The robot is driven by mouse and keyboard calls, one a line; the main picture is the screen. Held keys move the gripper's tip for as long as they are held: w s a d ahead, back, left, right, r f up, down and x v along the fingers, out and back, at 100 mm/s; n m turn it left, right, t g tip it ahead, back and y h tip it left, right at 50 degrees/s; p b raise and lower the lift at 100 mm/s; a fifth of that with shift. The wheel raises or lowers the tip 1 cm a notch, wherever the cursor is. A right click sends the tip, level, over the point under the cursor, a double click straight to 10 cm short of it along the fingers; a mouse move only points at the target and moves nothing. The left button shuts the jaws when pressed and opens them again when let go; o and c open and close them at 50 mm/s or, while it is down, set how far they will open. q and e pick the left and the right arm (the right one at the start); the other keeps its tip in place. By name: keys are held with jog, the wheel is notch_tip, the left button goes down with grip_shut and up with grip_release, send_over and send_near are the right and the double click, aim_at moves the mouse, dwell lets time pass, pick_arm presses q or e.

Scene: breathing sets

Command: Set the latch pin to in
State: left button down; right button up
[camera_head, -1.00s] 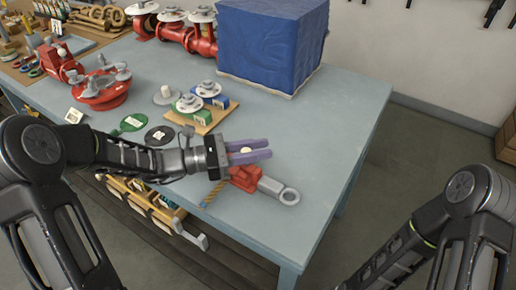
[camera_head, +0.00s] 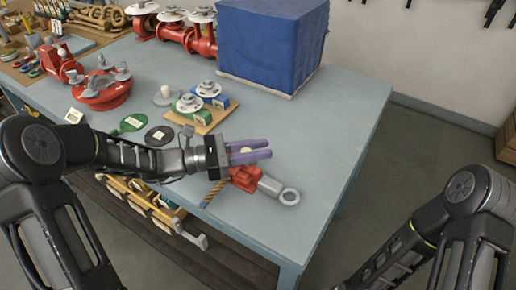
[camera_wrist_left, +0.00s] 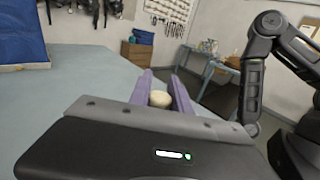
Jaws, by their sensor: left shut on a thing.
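A red clamp-like fitting (camera_head: 246,180) with a grey arm ending in a ring (camera_head: 289,196) lies near the table's front edge. My left gripper (camera_head: 268,149) is above it, its purple fingers shut on a pale round knob (camera_head: 246,150), which looks like the head of the latch pin. In the left wrist view the knob (camera_wrist_left: 160,98) sits between the two fingers (camera_wrist_left: 162,82). The pin's shaft and part of the red fitting are hidden beneath the fingers. My right arm shows at the right, but its gripper is out of view.
A striped rope (camera_head: 214,192) hangs at the table's front edge beside the fitting. A large blue box (camera_head: 270,45) stands behind. A wooden block with valves (camera_head: 205,118) is close behind my left gripper. The table (camera_head: 335,130) is clear to the right.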

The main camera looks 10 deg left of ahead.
pick_arm(q)
notch_tip(320, 180, down, 2)
jog(key=shift+f+b, duration=0.1)
jog(key=shift+b, duration=0.65)
jog(key=c, duration=1.2)
grip_release()
jog(key=shift+r, duration=0.2)
jog(key=shift+s+a, duration=0.15)
jog(key=shift+a, duration=0.35)
jog(key=b+v, duration=0.1)
jog(key=v, duration=0.5)
jog(key=shift+s+a, duration=0.2)
jog(key=shift+a, duration=0.15)
